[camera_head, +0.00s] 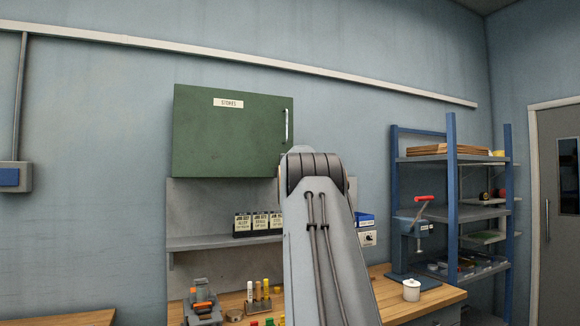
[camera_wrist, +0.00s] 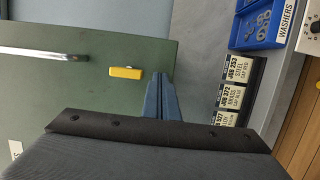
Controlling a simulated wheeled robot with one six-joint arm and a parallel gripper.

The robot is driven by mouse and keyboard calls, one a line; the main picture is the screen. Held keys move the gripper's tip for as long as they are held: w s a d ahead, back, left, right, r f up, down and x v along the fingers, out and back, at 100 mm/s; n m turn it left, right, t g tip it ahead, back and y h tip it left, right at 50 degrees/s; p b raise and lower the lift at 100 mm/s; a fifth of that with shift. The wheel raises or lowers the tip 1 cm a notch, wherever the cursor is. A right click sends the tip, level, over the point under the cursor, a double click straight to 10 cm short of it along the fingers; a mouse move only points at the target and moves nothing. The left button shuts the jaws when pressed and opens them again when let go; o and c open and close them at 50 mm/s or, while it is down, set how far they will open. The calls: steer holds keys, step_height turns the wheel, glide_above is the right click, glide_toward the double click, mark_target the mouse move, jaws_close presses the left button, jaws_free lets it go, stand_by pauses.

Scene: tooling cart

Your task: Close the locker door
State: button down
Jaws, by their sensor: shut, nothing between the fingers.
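The locker is a green wall cabinet marked STORES in the head view. Its green door (camera_head: 230,133) faces me, with a pale upright handle (camera_head: 286,126) near its right edge. I see no clear gap around the door. In the wrist view, turned sideways, the door (camera_wrist: 95,95) fills the left half, with the handle (camera_wrist: 43,54) at upper left and a small yellow piece (camera_wrist: 126,72) near the fingers. My gripper (camera_wrist: 160,78) is shut and empty, its blue fingertips close to the door's edge. Contact cannot be told. In the head view my arm hides the gripper.
A grey shelf (camera_head: 205,243) under the locker carries labelled boxes (camera_head: 258,223). Below is a wooden workbench (camera_head: 385,304) with small tools and a white pot (camera_head: 411,290). A blue shelving rack (camera_head: 452,200) stands to the right.

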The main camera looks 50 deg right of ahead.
steer(key=shift+w+a+r+t, duration=0.15)
steer(key=shift+a+r+t, duration=0.15)
steer(key=shift+r, duration=0.3)
steer(key=s+a+b, duration=0.2)
steer(key=s+b, duration=0.2)
steer(key=s, duration=0.2)
steer(key=s+a+f+b, duration=0.1)
steer(key=s+a+b, duration=0.1)
steer(key=s, duration=0.5)
steer(key=shift+s+a+f+b, duration=0.15)
steer(key=shift+a+b, duration=0.15)
steer(key=shift+b, duration=0.55)
